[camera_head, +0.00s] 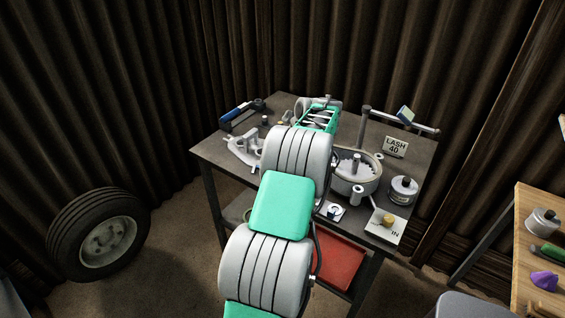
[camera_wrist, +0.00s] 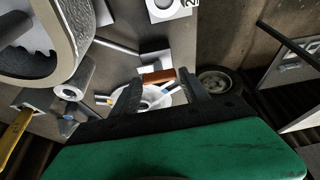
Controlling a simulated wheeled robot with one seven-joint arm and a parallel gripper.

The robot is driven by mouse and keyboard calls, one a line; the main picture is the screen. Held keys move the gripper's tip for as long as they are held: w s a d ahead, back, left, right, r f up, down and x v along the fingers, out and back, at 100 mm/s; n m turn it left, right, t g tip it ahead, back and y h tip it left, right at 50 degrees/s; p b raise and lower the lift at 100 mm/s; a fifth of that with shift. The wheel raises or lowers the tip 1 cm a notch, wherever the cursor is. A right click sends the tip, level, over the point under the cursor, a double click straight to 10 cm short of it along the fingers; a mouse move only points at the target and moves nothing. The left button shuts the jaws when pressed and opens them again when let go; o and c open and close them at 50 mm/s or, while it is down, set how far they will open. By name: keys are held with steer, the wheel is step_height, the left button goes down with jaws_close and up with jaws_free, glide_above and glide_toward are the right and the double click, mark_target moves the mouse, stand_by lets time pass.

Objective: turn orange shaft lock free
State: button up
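The orange shaft lock (camera_wrist: 158,76) shows in the wrist view as a short orange-brown bar beside a pale block. My gripper (camera_wrist: 160,80) is open, with its two dark fingers apart on either side of the bar's ends. Small gaps seem to remain between the fingers and the bar; I cannot tell whether either finger touches it. In the head view my gripper (camera_head: 318,116) is over the back of the dark workbench (camera_head: 225,150). My arm hides much of the bench there, and I cannot make out the lock.
A toothed ring housing (camera_head: 357,172) stands right of my arm; it also shows in the wrist view (camera_wrist: 75,35). A grey casting (camera_head: 245,150) lies left. A "LASH 40" card (camera_head: 396,146), a tin (camera_head: 404,189) and an "IN" plate (camera_head: 386,228) occupy the right side.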

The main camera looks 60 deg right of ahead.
steer(key=o, duration=0.3)
steer(key=v, duration=0.7)
steer(key=shift+s+r, duration=0.1)
steer(key=shift+r, duration=0.3)
